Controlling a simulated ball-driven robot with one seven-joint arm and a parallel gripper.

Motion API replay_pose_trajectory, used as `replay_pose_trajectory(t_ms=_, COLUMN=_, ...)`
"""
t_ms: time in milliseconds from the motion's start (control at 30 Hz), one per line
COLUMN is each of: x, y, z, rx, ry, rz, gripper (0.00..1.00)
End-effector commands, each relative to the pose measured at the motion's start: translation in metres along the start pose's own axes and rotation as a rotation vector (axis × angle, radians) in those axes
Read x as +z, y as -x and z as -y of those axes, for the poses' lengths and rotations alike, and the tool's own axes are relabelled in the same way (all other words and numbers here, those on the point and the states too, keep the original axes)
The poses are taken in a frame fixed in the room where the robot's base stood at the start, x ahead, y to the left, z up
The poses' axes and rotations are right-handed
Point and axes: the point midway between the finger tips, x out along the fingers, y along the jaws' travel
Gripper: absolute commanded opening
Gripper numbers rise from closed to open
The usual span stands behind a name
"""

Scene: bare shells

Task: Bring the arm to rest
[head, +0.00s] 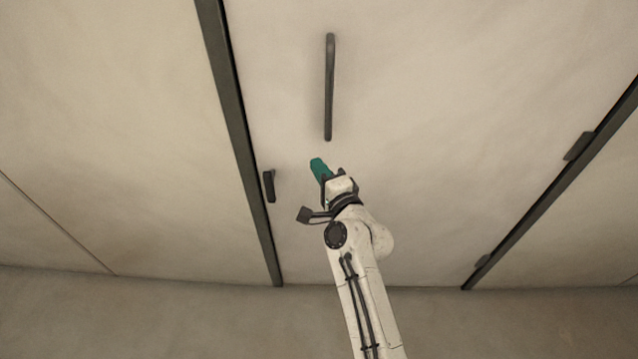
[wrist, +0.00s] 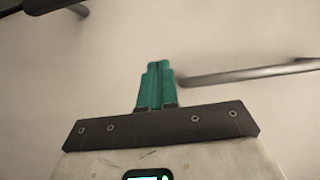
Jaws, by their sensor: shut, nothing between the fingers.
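My gripper (head: 317,163) is at the end of my white arm, raised in front of a pale door panel (head: 400,130) in the head view. Its teal fingers are closed together, with nothing between them. In the wrist view the shut teal fingers (wrist: 157,85) point up toward the plain panel surface. The long dark bar handle (head: 329,87) on the panel is just above the fingertips in the head view. In the wrist view the bar handle (wrist: 245,75) lies to the right of the fingers. I cannot tell exactly how far the fingertips are from the panel.
A small dark latch (head: 269,186) is left of my gripper, beside a dark vertical frame (head: 240,130). Another dark frame (head: 560,185) with hinges runs along the right. Plain wall (head: 100,180) lies to the left, and bare floor (head: 200,315) is below.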

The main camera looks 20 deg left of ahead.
Motion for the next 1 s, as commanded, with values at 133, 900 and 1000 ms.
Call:
replay_pose_trajectory(t_ms=133, x=0.012, y=0.023, z=0.001, rx=0.001, ry=-0.002, rz=0.001, gripper=0.0)
replay_pose_trajectory(t_ms=900, x=-0.013, y=0.122, z=-0.053, rx=0.227, ry=0.252, rz=0.029, gripper=0.0)
replay_pose_trajectory(t_ms=1000, x=-0.034, y=0.18, z=-0.084, rx=0.398, ry=0.407, rz=0.064, gripper=0.0)
